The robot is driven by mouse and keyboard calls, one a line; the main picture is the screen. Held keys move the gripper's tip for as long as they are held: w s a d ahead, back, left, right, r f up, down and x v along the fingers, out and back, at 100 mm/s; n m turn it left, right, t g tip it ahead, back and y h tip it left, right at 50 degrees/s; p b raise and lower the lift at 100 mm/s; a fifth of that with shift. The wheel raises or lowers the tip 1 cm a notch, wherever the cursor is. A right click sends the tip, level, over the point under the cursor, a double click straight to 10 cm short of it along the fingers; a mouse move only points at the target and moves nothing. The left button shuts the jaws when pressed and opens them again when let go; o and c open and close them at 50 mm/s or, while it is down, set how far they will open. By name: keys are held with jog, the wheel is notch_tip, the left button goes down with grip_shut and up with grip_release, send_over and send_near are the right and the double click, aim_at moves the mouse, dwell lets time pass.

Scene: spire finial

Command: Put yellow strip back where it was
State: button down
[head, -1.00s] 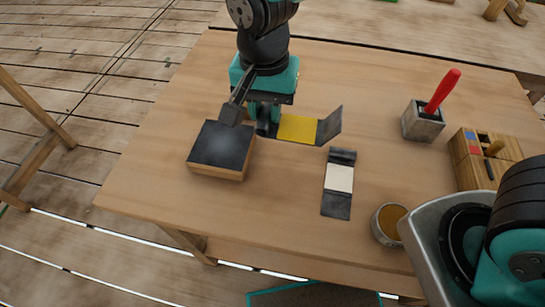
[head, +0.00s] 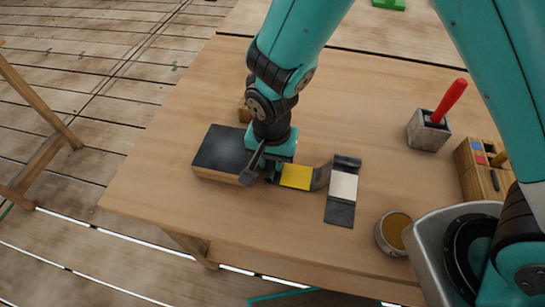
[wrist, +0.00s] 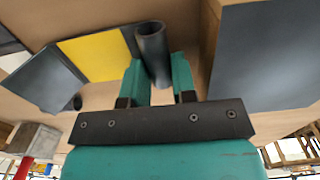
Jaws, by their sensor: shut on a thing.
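The yellow strip (head: 296,176) has a yellow middle and dark ends, and its right end curls up close beside the white-centred strip (head: 343,187). My gripper (head: 270,174) is shut on the strip's left dark end, next to the dark-topped block. In the wrist view my gripper's fingers (wrist: 152,75) pinch a dark, tube-like curled end, and the yellow part of the strip (wrist: 95,57) stretches away to the left. I cannot tell whether the strip touches the table.
The dark-topped wooden block (head: 222,148) stands just left of my gripper. A small wooden piece (head: 244,113) lies behind my arm. At the right are a grey holder with a red-handled tool (head: 428,132), a wooden box (head: 480,168) and a round tin (head: 393,232). The front left tabletop is clear.

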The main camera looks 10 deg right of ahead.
jog(key=shift+f, duration=0.2)
jog(key=c, duration=0.9)
grip_release()
jog(key=shift+r, duration=0.2)
notch_tip(320, 180, up, 12)
notch_tip(320, 180, up, 8)
jog(key=n+y, duration=0.2)
jog(key=n, duration=0.3)
send_over(299, 179)
jog(key=s+d+r+n, duration=0.1)
jog(key=s+n, duration=0.1)
jog(key=s+d+r+n+y, duration=0.1)
jog(key=s+r+n, duration=0.1)
jog(key=s, duration=0.1)
jog(key=s+d+r+n+y, duration=0.1)
jog(key=s+d+r+n, duration=0.1)
jog(key=s, duration=0.1)
jog(key=shift+n, duration=0.3)
